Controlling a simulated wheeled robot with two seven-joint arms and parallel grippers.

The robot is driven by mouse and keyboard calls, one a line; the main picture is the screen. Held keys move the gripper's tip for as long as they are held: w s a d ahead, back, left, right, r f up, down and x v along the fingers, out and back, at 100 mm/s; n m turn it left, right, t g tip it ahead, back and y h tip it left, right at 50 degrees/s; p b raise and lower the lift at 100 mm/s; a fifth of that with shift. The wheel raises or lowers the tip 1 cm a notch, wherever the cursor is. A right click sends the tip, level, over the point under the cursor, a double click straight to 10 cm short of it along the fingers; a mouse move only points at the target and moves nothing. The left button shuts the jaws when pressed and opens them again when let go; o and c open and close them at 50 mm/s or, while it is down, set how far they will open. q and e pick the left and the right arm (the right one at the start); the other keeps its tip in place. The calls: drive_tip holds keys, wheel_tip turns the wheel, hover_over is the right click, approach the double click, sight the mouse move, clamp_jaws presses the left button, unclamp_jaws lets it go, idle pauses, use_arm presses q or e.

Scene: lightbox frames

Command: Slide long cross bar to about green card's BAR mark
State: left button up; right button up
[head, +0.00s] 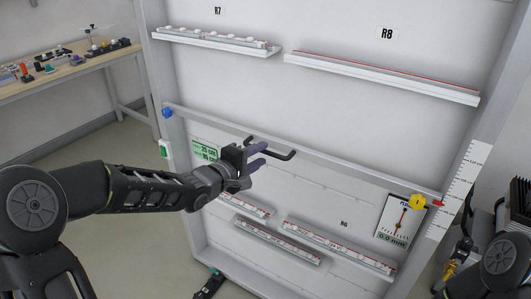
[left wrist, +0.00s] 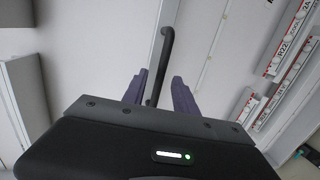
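The long cross bar (head: 340,168) is a pale rail sloping across the lightbox frame, with a blue piece (head: 167,112) at its left end and a yellow knob (head: 418,201) near its right end. A black bar handle (head: 284,155) stands out from it; it also shows in the left wrist view (left wrist: 166,45). My left gripper (head: 262,155) is at the handle, its purple fingers (left wrist: 159,90) apart on either side of it, with gaps visible. The green card (head: 204,148) is behind my left wrist, partly hidden; its BAR mark is not readable. My right gripper is out of view.
A white scale (head: 460,190) stands on the right upright, with a red pointer (head: 438,204) beside it. A dial card (head: 402,220) reads about 0.0 mm. Ledges R7 (head: 215,40) and R8 (head: 380,79) are above the bar; lower ledges (head: 338,250) are below. A workbench (head: 65,68) is at far left.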

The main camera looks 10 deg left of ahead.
sight(264, 152)
use_arm(q)
drive_tip(key=shift+x, duration=1.7)
drive_tip(key=shift+c, duration=0.2)
clamp_jaws()
